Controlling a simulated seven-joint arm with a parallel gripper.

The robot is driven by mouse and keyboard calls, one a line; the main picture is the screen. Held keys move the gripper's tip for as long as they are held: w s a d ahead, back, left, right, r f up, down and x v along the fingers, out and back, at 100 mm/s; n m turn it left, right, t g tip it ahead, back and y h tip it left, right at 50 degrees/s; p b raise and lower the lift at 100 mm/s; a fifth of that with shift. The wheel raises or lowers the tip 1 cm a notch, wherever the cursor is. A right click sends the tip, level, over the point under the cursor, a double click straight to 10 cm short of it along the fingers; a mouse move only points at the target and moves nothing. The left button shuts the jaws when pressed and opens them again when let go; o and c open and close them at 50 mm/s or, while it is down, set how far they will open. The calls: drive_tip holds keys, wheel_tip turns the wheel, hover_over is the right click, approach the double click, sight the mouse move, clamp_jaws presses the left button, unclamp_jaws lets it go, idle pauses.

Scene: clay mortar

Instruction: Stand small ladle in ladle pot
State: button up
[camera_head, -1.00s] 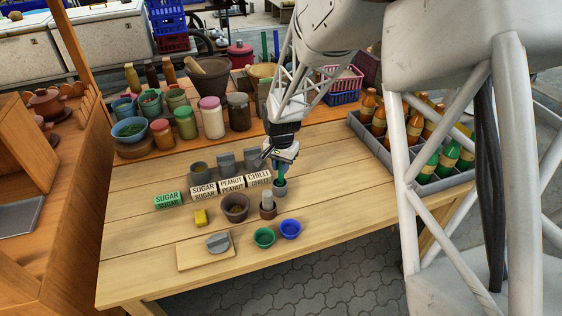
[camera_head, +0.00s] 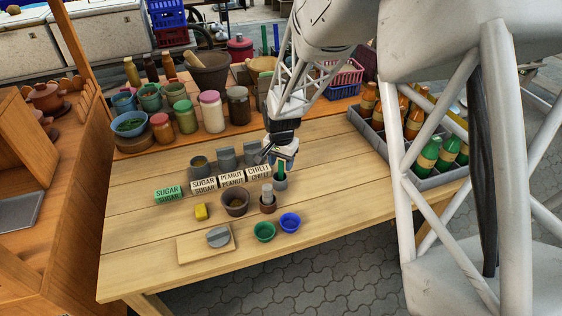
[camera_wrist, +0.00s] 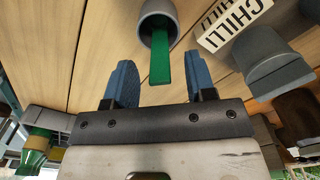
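The small ladle shows as a flat green handle (camera_head: 281,168) sticking up out of a small grey pot (camera_head: 281,184) on the right of the table. In the wrist view, the handle (camera_wrist: 160,65) rises from the mouth of the pot (camera_wrist: 158,10) and leans against or close to its rim; its lower end is hidden inside. My gripper (camera_head: 280,154) is just above the handle. The wrist view shows its two blue fingers (camera_wrist: 160,68) wide apart, with the handle between them in the picture and clear gaps on both sides.
Sugar, peanut and chilli label blocks (camera_head: 231,179) stand left of the pot, with grey containers (camera_head: 226,158) behind. A brown cup (camera_head: 267,205), brown bowl (camera_head: 235,203), green bowl (camera_head: 264,232) and blue bowl (camera_head: 290,222) are in front. A bottle crate (camera_head: 425,185) stands right.

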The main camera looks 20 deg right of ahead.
drive_tip(key=shift+r, duration=0.1)
drive_tip(key=shift+r, duration=3.8)
drive_tip(key=s+a+r+n+t, duration=0.1)
drive_tip(key=s+a+r+n, duration=0.25)
drive_tip(key=s+r, duration=1)
drive_tip(key=s+a+r+n, duration=0.1)
drive_tip(key=s+r+n, duration=0.1)
drive_tip(key=s, duration=0.6)
drive_tip(key=s+r+n+t, duration=0.1)
drive_tip(key=s+n, duration=0.2)
drive_tip(key=s, duration=0.6)
drive_tip(key=shift+a+r+t, duration=0.3)
drive_tip(key=shift+a+r, duration=0.1)
